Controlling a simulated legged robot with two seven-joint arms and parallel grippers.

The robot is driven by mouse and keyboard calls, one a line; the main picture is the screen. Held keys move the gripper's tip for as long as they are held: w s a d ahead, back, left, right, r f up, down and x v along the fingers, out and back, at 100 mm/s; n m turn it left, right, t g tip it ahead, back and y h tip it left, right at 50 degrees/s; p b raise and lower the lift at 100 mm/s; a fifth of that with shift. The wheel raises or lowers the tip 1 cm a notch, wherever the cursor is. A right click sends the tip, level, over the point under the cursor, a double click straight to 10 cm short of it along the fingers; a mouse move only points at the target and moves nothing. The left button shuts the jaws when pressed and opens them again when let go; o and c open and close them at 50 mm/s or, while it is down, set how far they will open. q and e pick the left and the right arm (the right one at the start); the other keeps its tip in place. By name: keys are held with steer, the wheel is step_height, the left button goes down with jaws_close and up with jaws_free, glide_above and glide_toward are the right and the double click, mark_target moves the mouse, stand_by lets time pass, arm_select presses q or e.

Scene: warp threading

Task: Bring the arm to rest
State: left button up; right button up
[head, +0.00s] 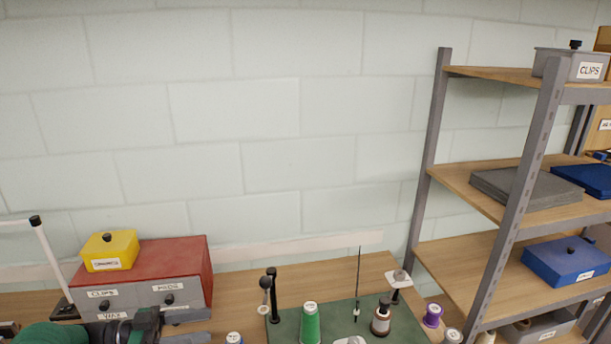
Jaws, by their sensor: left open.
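My left gripper (138,326) shows at the bottom left edge of the head view, dark and partly cut off by the frame. It is in front of the grey drawer box and is open; I see nothing held in it. My right gripper is not in view. A green thread cone (310,324) stands upright on the green mat (284,329). A thin dark upright needle (358,285) stands on the mat to the right of the cone, apart from my gripper.
A red-topped drawer box (180,262) bears a yellow box (109,250). A black post (273,295), a brown bottle (381,317) and a purple spool (432,315) stand on the bench. A metal shelf (520,200) with bins rises at the right. The wall behind is bare.

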arm_select(q)
steer(key=w+r+n+t+y, duration=0.1)
steer(key=w+n+t+y, duration=0.5)
steer(key=w+t+y, duration=0.45)
steer(key=s+d+f+n+g+y, duration=0.1)
steer(key=s+f+g, duration=0.3)
steer(key=s, duration=0.5)
steer(key=s+d+f+n+g+y, duration=0.1)
steer(key=s+f+n+g+y, duration=0.2)
steer(key=s+f, duration=0.3)
steer(key=s+d+f+n+g+y, duration=0.1)
steer(key=s+f+g, duration=0.4)
steer(key=s, duration=0.8)
steer(key=f+n+y, duration=0.1)
steer(key=n, duration=0.1)
steer(key=shift+s+d+n+y, duration=0.15)
steer(key=shift+s+n+y, duration=0.05)
steer(key=shift+n+y, duration=0.2)
